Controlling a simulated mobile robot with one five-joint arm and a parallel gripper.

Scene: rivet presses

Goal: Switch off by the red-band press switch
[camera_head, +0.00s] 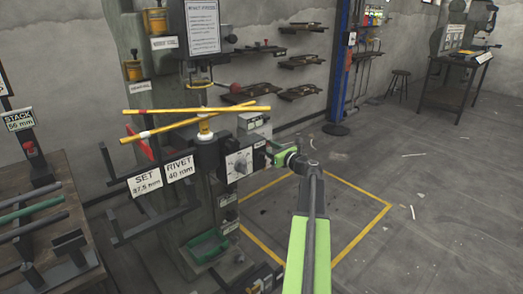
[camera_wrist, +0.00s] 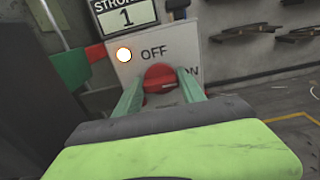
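A red rotary switch knob (camera_wrist: 160,78) sits on a pale plate (camera_wrist: 190,45) in the wrist view. The plate reads OFF above the knob and ON to its lower right, partly covered. A bright round lamp (camera_wrist: 124,55) is lit left of OFF. My gripper (camera_wrist: 160,84) has its two green fingers on either side of the knob. I cannot tell whether they touch it. In the head view my gripper (camera_head: 273,156) is at the right side of the press (camera_head: 205,205), and the knob is not distinguishable there.
A sign (camera_wrist: 123,15) reading STROKE 1 is above the plate. A box with a dial (camera_head: 238,163) is left of my gripper. Yellow rods (camera_head: 195,112) lie across the press. A rack (camera_head: 40,220) with bars stands at left. Floor at right is mostly clear.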

